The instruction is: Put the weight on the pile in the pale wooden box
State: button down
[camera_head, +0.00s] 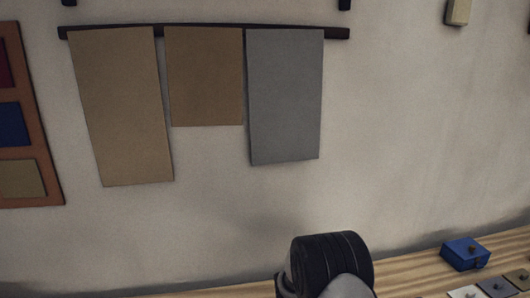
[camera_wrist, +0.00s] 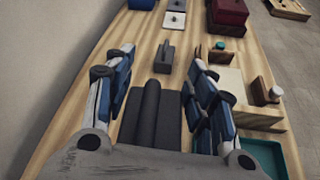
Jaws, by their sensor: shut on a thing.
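My gripper (camera_wrist: 165,75) shows in the wrist view, its two blue-padded fingers on either side of a dark grey block with a raised bar along its middle. This block looks like the weight (camera_wrist: 150,112), held between the fingers. A similar dark grey piece with an upright handle (camera_wrist: 164,58) stands farther along the table. A pale wooden box (camera_wrist: 258,119) seems to lie right of the right finger, with a cream flat surface (camera_wrist: 229,85) in or beside it. The finger hides part of this area, so I cannot tell what is piled there.
A dark red box (camera_wrist: 228,14) stands at the far end of the wooden table, near a white square with a knob (camera_wrist: 175,19). A teal tray (camera_wrist: 268,155) is at lower right. In the head view, a blue box (camera_head: 465,254) sits near the wall, where cloths (camera_head: 284,95) hang.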

jog(key=s+a+f+n+t+y+b, duration=0.1)
jog(key=s+a+n+t+y+b, duration=0.1)
jog(key=s+a, duration=1)
jog(key=s+n+t+b, duration=0.1)
jog(key=t+b, duration=0.1)
jog(key=b, duration=0.1)
jog(key=shift+a+n, duration=0.35)
jog(key=shift+n, duration=0.05)
